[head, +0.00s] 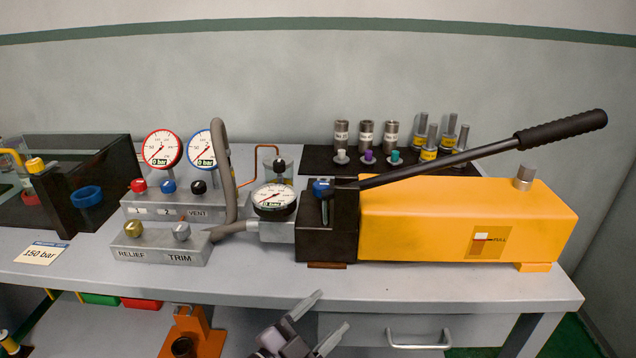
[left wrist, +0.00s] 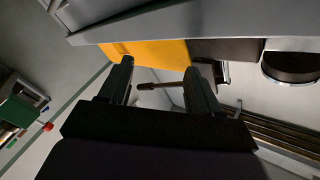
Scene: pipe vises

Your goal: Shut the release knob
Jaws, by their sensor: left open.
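The hand pump has a yellow body (head: 460,222), a dark end block (head: 312,247) and a long lever with a black grip (head: 562,127). A blue knob (head: 322,186) sits on top of the dark block beside the lever's foot; I take it for the release knob, though no label on it is readable. Whether it is open or shut cannot be told. My left gripper (head: 333,310) is open and empty in front of the table edge, below the block and apart from the knob. In the left wrist view, both fingers (left wrist: 160,68) stand apart with nothing between them. The right gripper is not in view.
A gauge (head: 274,198) adjoins the dark block. Left are a valve block (head: 181,206) with red, blue and black knobs, a RELIEF/TRIM block (head: 158,248), two more gauges and a hose (head: 222,150). Fittings stand behind the pump. The table's front strip (head: 420,285) is clear.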

